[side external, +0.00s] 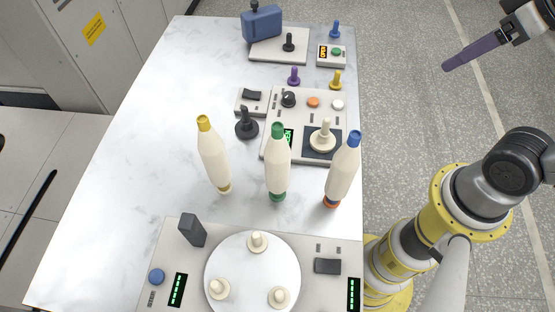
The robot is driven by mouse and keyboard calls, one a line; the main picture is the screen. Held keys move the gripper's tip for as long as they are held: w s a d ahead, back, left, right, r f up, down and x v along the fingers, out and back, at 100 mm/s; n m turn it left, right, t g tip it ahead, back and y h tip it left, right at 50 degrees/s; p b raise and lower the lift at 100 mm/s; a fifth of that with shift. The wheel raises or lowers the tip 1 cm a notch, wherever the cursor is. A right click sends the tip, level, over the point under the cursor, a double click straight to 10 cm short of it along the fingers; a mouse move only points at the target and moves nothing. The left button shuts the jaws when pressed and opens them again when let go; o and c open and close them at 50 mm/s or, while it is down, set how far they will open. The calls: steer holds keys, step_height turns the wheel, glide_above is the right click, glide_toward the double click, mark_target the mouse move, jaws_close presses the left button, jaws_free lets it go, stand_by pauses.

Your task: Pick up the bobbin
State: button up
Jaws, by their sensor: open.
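Three tall cream bobbins stand on the white marble table (110,185). The left bobbin (214,157) has a yellow top, the middle bobbin (278,165) a green top and green foot, and the right bobbin (343,175) a blue top and orange foot. My gripper (450,64) is at the upper right, over the floor beyond the table's right edge and well apart from the bobbins. It is open. A long purple piece extends from its end; I cannot make out separate fingers.
In front is a panel (205,260) with a round white plate (258,290) bearing three cream pegs. Behind the bobbins are a control box (273,151) with a joystick, a dark knob (246,125) and a blue case (262,24). The table's left side is clear.

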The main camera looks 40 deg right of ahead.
mark_target(277, 169)
steer(key=a+f+m+g+y, duration=0.3)
steer(key=a+m+g+y, duration=0.5)
steer(key=a, duration=0.5)
steer(key=w+a+r+m+t+y, duration=0.2)
steer(key=w+r+m+t+y, duration=0.3)
steer(key=w+m+y, duration=0.65)
step_height(277, 169, down, 24)
steer(key=s+h, duration=0.2)
steer(key=shift+m+t, duration=0.25)
steer(key=shift+t, duration=0.05)
steer(key=shift+w+a+r, duration=0.1)
steer(key=shift+w+a, duration=0.3)
steer(key=shift+a, duration=1.85)
steer(key=shift+w+a+f, duration=0.1)
steer(key=shift+w+a, duration=0.3)
steer(key=shift+a, duration=1.8)
steer(key=shift+w+a+r, duration=0.1)
steer(key=shift+w+a, duration=0.3)
steer(key=shift+a, duration=1.85)
jaws_close()
